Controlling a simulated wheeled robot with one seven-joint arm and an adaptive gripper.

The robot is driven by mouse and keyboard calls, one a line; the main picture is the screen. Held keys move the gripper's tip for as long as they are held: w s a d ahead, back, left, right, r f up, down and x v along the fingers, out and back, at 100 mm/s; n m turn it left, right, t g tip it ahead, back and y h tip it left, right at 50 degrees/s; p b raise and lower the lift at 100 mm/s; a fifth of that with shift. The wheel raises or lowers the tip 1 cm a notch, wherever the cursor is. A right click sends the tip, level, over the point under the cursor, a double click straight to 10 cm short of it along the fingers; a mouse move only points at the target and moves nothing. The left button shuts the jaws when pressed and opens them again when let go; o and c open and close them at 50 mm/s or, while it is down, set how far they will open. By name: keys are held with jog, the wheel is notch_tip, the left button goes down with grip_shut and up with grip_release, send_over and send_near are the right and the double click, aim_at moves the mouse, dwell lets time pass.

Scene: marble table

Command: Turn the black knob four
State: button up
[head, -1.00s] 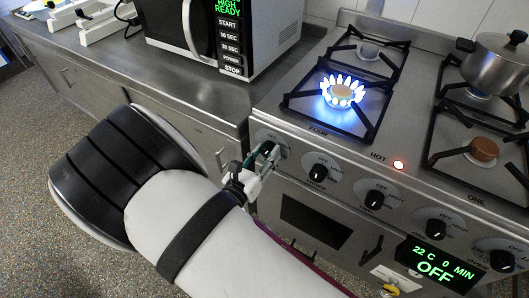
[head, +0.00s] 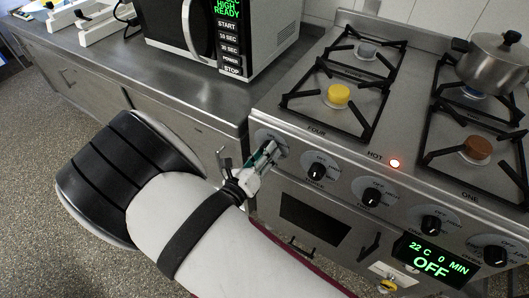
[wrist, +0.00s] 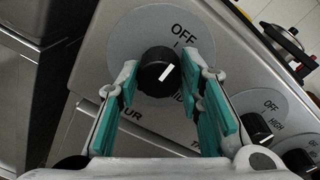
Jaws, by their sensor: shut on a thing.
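The black knob four (wrist: 158,72) sits on a round dial plate with OFF and HIGH lettering, on the stove front. Its white mark points to the upper right in the wrist view, near the OFF lettering. My gripper (wrist: 160,82) has its teal-padded fingers on both sides of the knob and is shut on it. In the head view my gripper (head: 268,153) reaches the leftmost dial and mostly hides the knob. The front left burner (head: 338,95), above the FOUR lettering, shows a yellow cap and no flame.
More black knobs, including the neighbouring one (head: 317,171), line the stove front to the right. A steel pot (head: 494,65) stands on the back right burner, with a blue glow below it. A microwave (head: 235,35) stands on the counter.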

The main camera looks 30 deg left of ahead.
jog(key=shift+s, duration=0.1)
jog(key=o, duration=1.2)
jog(key=shift+c, duration=0.2)
jog(key=s, duration=0.7)
jog(key=shift+s+a, duration=0.2)
jog(key=shift+r, duration=0.1)
